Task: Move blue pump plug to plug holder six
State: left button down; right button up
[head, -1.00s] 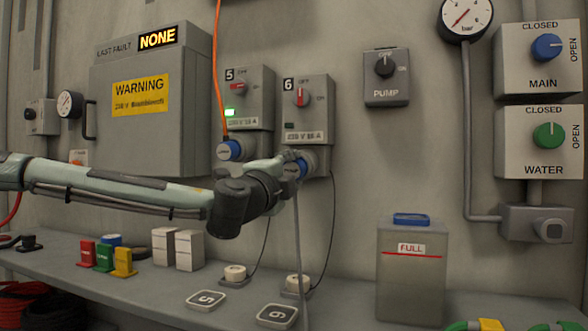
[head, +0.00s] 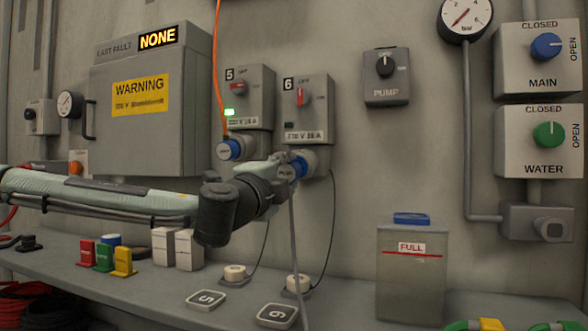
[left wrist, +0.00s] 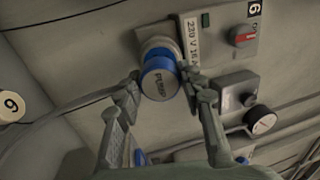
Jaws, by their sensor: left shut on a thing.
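The blue pump plug (head: 298,167), marked PUMP, sits in the socket under switch box six (head: 308,110). A grey cable hangs from it. My left gripper (head: 290,163) is at the plug. In the left wrist view, the two fingers of this gripper (left wrist: 160,86) are on either side of the blue plug (left wrist: 160,80), shut on it. On the shelf below, a white round holder (head: 298,283) stands behind a plate marked 6 (head: 276,315). My right gripper is not in view.
Left of the plug, another blue plug (head: 229,150) with an orange cable is in socket five. A similar white holder (head: 235,272) and a plate marked 5 (head: 206,300) are on the shelf. A grey tank (head: 410,275) marked FULL stands at right.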

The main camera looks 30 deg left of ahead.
aim_at(286, 174)
pick_arm(q)
jog(key=shift+v, duration=1.6)
jog(key=shift+w, duration=0.1)
